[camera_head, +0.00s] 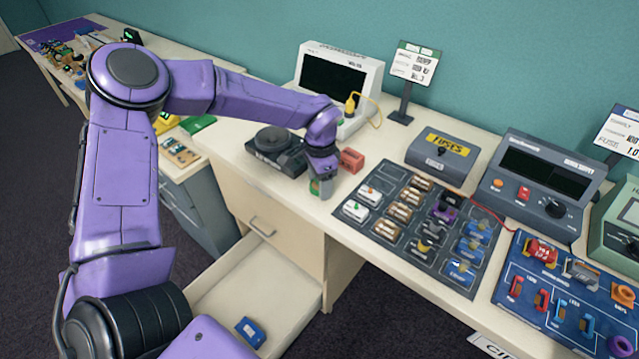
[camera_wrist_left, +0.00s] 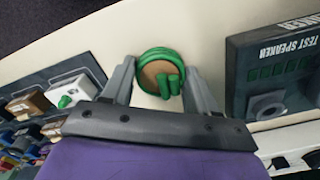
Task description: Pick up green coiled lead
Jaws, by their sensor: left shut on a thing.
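My left gripper (camera_wrist_left: 160,82) points down over the table edge and is shut on the green coiled lead (camera_wrist_left: 145,58). The lead is a round green coil with two green plug ends inside it, and it sits between the two fingers. In the head view the left gripper (camera_head: 320,188) stands between the black test speaker and the dark component mat, with a bit of the green lead (camera_head: 314,186) showing at the fingertips. I cannot tell whether the lead still touches the table. My right gripper does not show.
The test speaker (camera_head: 262,158) is left of the gripper, a red block (camera_head: 351,160) just behind it. The component mat (camera_head: 385,238) lies to the right. An open drawer (camera_head: 215,300) below holds a blue item (camera_head: 250,331). A white instrument (camera_head: 372,80) stands behind.

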